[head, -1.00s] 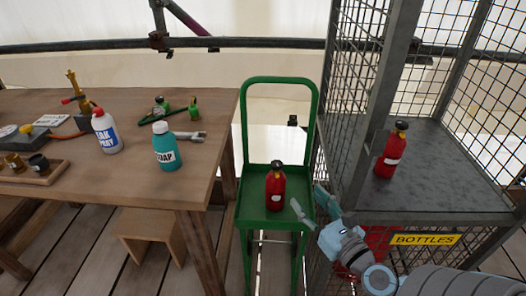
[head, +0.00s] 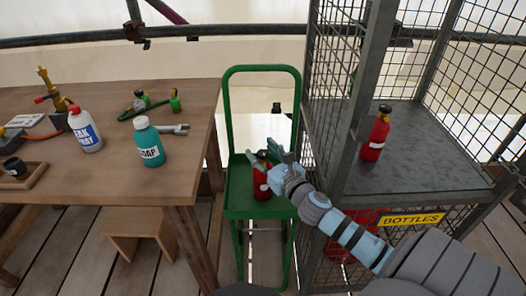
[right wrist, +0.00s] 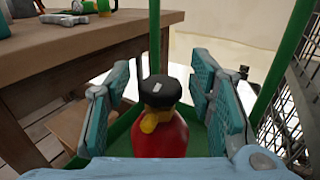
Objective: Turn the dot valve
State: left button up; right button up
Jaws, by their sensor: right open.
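A red bottle (head: 261,186) stands upright on the green trolley (head: 236,201). In the right wrist view its black valve knob (right wrist: 160,93) has a small pale mark on top, too small to tell if it is a dot. A brass outlet (right wrist: 151,122) sits just below the knob. My right gripper (head: 267,156) is open at the bottle's top; in the wrist view its fingers stand either side of the knob with gaps. A second red bottle (head: 374,139) with a black top stands on the cage shelf. My left gripper is out of view.
The mesh cage (head: 352,150) with a yellow BOTTLES sign (head: 411,220) stands close to the right of the trolley.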

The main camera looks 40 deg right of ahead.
grip_shut()
